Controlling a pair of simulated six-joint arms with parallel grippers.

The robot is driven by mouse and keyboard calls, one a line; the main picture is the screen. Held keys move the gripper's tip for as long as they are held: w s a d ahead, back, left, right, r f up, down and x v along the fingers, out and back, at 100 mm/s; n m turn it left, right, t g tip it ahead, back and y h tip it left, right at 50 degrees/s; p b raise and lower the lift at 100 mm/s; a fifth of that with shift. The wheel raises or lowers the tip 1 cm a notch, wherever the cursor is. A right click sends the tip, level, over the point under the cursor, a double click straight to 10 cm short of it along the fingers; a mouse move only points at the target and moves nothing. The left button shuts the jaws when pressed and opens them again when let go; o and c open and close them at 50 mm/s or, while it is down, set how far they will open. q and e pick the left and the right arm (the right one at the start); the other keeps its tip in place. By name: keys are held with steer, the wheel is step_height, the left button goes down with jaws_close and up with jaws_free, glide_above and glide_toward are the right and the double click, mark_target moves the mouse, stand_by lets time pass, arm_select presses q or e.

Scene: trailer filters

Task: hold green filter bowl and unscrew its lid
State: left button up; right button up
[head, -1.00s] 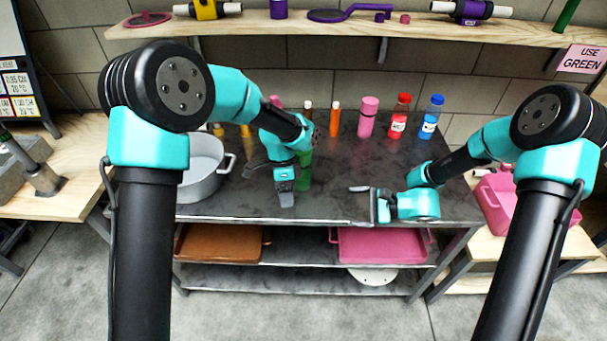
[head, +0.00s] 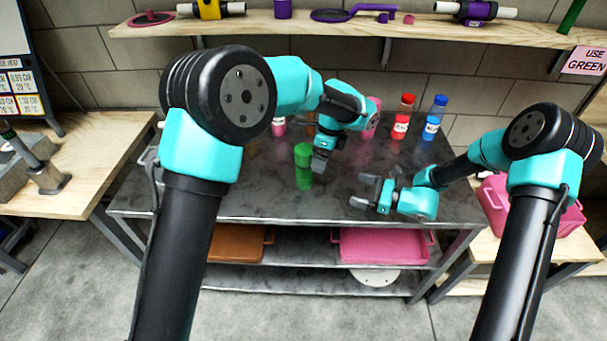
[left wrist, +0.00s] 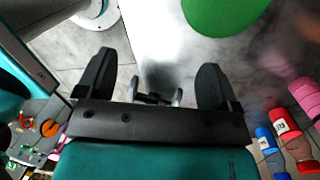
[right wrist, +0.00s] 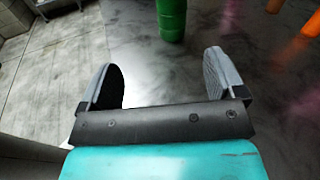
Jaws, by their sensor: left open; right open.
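The green filter bowl (head: 304,176) stands upright on the dark metal table with its green lid (head: 303,150) on top. In the left wrist view the round green lid (left wrist: 222,12) fills the top edge, and in the right wrist view the bowl (right wrist: 171,18) is at the top, beyond the fingers. My left gripper (head: 322,162) is open and empty, just right of the bowl in the head view. My right gripper (head: 365,191) is open and empty, to the right of the bowl and apart from it, low over the table.
Red (head: 401,118) and blue (head: 433,118) bottles and a pink bottle (head: 368,122) stand along the table's back. A pink tray (head: 385,246) and a brown tray (head: 236,246) lie on the shelf below. The table's front is clear.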

mark_target(312, 173)
arm_select(q)
steer(key=shift+m+t+h, duration=0.3)
steer(key=shift+t+h, duration=0.1)
steer(key=shift+h, duration=0.4)
steer(key=w+a+r, duration=0.2)
steer(key=w+a, duration=0.1)
steer(key=w+a+r, duration=0.1)
steer(key=w+a, duration=0.1)
steer(key=shift+w+a+r, duration=0.2)
steer(key=shift+a+r, duration=0.05)
steer(key=shift+r, duration=0.1)
arm_select(e)
steer(key=shift+w+a+f+m+t, duration=0.25)
steer(key=shift+w+a+f+m, duration=0.15)
steer(key=shift+w, duration=0.2)
steer(key=shift+w+a+f+m+t, duration=0.3)
steer(key=shift+w+m, duration=0.1)
steer(key=shift+w, duration=0.15)
steer(key=x, duration=1.7)
steer(key=shift+a+r, duration=0.25)
steer(key=shift+r, duration=0.05)
steer(key=shift+s, duration=0.1)
steer(key=c, duration=1.6)
arm_select(q)
steer(key=shift+m, duration=2.3)
arm_select(e)
jaws_close()
arm_select(q)
steer(key=shift+f, duration=0.1)
